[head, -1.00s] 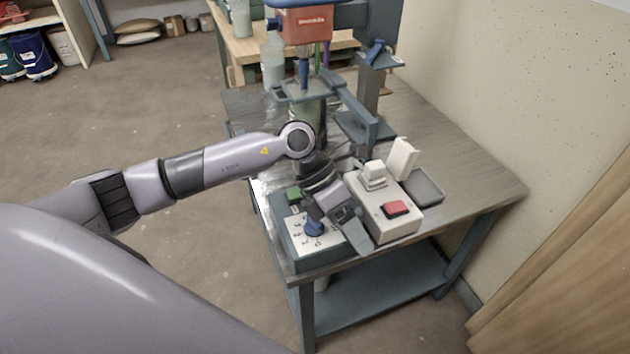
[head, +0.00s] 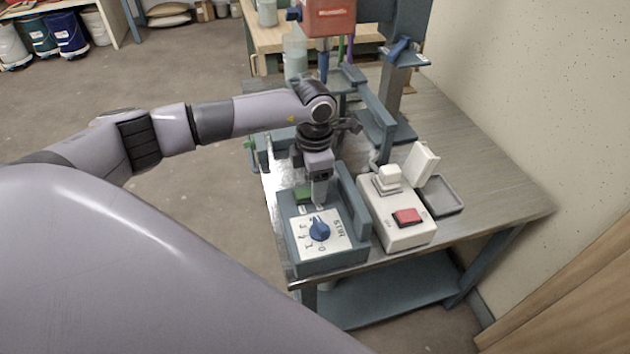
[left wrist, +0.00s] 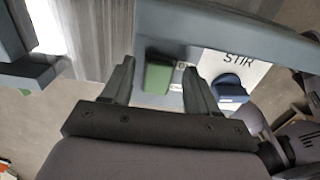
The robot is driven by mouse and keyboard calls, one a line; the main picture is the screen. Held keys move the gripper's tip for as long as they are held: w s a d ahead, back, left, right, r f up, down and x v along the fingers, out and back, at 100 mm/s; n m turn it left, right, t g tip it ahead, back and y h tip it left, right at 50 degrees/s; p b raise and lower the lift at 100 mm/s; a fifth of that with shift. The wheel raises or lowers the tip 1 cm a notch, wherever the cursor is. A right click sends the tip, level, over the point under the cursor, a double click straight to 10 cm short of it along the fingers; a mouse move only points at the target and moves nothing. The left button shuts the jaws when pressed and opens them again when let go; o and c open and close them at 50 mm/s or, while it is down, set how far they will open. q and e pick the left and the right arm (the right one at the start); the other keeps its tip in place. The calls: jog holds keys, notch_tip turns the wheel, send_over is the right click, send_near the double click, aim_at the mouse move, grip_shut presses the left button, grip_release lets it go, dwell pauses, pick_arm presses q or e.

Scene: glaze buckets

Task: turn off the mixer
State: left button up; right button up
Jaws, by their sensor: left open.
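The mixer (head: 328,16) stands at the back of the metal table, with a red housing. Its grey control box (head: 325,259) is at the front edge, with a white STIR panel, a blue dial (head: 320,230) and a green button (head: 303,195). My left gripper (head: 319,203) is open over the back of this box, beside the green button. In the left wrist view the green button (left wrist: 157,75) shows between the open fingers (left wrist: 160,68); the blue dial (left wrist: 229,88) is outside them, to the right. I cannot tell whether the fingers touch the button. My right gripper is not in view.
A white box (head: 403,235) with a red switch (head: 407,217) stands close to the right of the control box. A small grey tray (head: 440,196) is beyond it. A wall is on the right. The tabletop behind the tray is bare.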

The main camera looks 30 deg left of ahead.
pick_arm(q)
jog(key=shift+f, duration=0.3)
jog(key=c, duration=1.1)
jog(key=shift+o, duration=0.3)
jog(key=shift+s+a+t+h+b, duration=0.2)
jog(key=shift+t+h+b, duration=0.4)
jog(key=shift+t+b, duration=0.2)
jog(key=shift+r, duration=0.2)
jog(key=o, duration=1)
jog(key=shift+o, duration=0.2)
